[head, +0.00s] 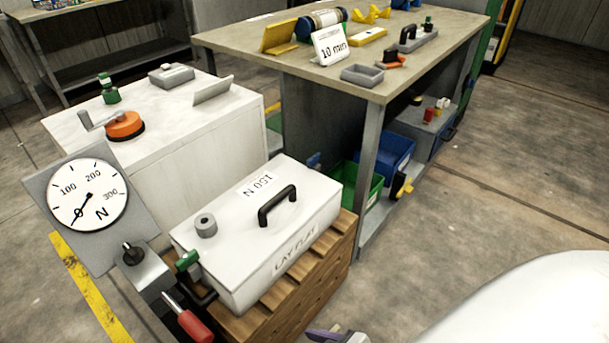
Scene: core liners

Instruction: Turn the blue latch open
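I cannot make out a blue latch for certain in the head view. A small blue piece (314,160) shows just behind the far edge of a white box (230,240); its shape is too small to tell. The white box is closed, has a black handle (277,205) on its lid, is marked "150 N" and "LAY FLAT", and sits on a slatted wooden stand (300,297). A green piece (187,261) shows at its near left corner. A grey and purple part is cut off at the bottom edge; I cannot tell what it is. Neither gripper can be made out.
A dial gauge (88,193) and a red handle (195,327) stand left of the box. A white cabinet (200,130) and a workbench (430,60) stand behind. Green (362,188) and blue (393,153) bins sit under the bench.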

